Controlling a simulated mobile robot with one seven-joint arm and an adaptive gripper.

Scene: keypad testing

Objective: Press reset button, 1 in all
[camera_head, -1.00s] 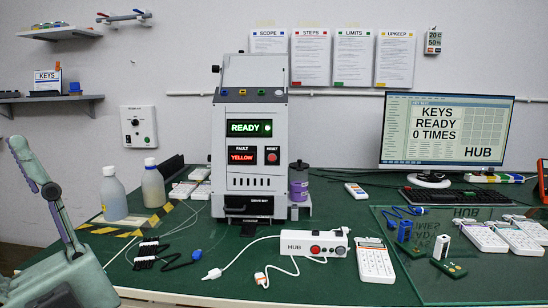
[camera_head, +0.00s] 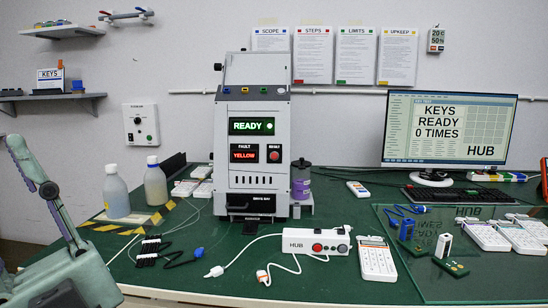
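The white testing cabinet (camera_head: 259,110) stands upright at the back middle of the bench. Its green display reads READY, and a red lit panel (camera_head: 244,153) under the word FAULT reads YELLOW. The round red reset button (camera_head: 274,156) is right of that panel, under a small label that appears to read RESET. Nothing covers it. A white HUB box (camera_head: 298,240) in front carries another red knob or button (camera_head: 317,247). Part of my own grey-green arm shows at the lower left, well apart from the cabinet. My gripper's fingertips are not in view.
White bottles (camera_head: 116,192) stand left of the cabinet, and a purple-banded container (camera_head: 301,183) touches or nearly touches its right side. Cables and a white keypad (camera_head: 377,260) lie in front. A monitor (camera_head: 449,132) reads KEYS READY 0 TIMES. Bare green bench (camera_head: 338,205) lies right of the cabinet.

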